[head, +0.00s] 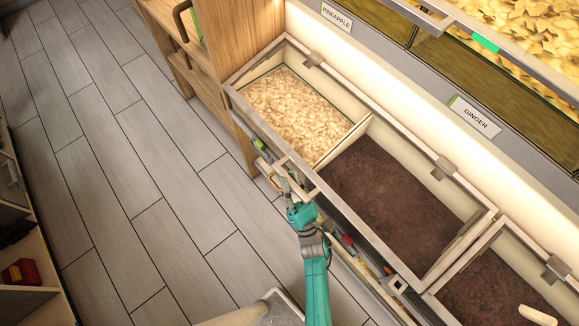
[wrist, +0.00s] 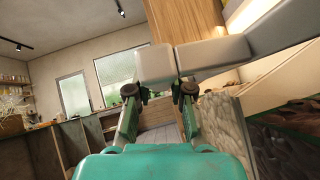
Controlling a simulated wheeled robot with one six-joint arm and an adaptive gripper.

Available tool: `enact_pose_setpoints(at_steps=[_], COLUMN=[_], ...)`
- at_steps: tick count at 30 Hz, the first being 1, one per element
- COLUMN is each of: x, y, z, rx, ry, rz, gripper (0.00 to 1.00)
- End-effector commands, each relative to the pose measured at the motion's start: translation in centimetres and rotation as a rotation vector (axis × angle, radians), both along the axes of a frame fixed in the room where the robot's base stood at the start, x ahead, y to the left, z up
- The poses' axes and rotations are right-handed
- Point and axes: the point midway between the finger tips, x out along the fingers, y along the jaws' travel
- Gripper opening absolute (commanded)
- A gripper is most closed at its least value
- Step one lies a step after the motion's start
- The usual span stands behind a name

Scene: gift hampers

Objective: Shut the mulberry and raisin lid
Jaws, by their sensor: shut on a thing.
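The lid (head: 374,240) is a pale-framed glazed panel over a two-part bin. Pale dried pieces (head: 290,112) lie in one compartment and dark brown ones (head: 385,190) in the other. The lid lies low over the bin; I cannot tell whether its front edge touches the rim. My gripper (head: 286,190) is at the bin's aisle side, shut on the lid's pale handle (head: 266,172). In the wrist view my gripper (wrist: 158,88) has its fingers against the grey-beige handle bar (wrist: 157,62). The fingertips hide part of it.
Hinges (head: 445,168) sit along the lid's back edge. Another dark-filled bin (head: 485,290) adjoins at the lower right. Bins labelled ginger (head: 476,119) and pineapple (head: 336,16) are behind. A wooden cabinet (head: 190,75) stands beyond the bin. The tiled floor (head: 120,170) at left is clear.

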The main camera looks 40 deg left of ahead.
Motion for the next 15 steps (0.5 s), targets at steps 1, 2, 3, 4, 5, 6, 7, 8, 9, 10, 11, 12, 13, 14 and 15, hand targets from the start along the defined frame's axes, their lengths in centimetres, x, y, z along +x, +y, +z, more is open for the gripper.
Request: enact_pose_setpoints(at_steps=[1,2,3,4,5,6,7,8,9,10,11,12,13,14,15], x=[0.3,0.4,0.4,0.5,0.5,0.6,0.7,0.7,0.7,0.7,0.7,0.7,0.7,0.7,0.7], y=[0.0,0.0,0.0,0.0,0.0,0.0,0.0,0.0,-0.1,0.0,0.0,0.0,0.0,0.0,0.0], z=[-0.6,-0.9,-1.2,-1.5,-1.7,-1.9,-2.0,-2.2,-2.1,-2.1,-2.1,-2.0,-2.0,-2.0,-2.0], rx=[-0.001,-0.003,-0.001,-0.001,-0.001,-0.001,-0.001,0.000,0.000,0.001,0.001,0.000,0.000,0.000,0.000], ry=[0.003,0.004,0.003,0.004,0.004,0.004,0.005,0.005,0.004,0.004,0.004,0.004,0.004,0.004,0.004], rz=[-0.002,-0.003,-0.002,-0.002,-0.003,-0.003,-0.003,-0.003,-0.003,-0.003,-0.003,-0.004,-0.004,-0.004,-0.004], gripper=[0.00,0.00,0.00,0.00,0.00,0.00,0.00,0.00,0.00,0.00,0.00,0.00,0.24,0.32,0.42])
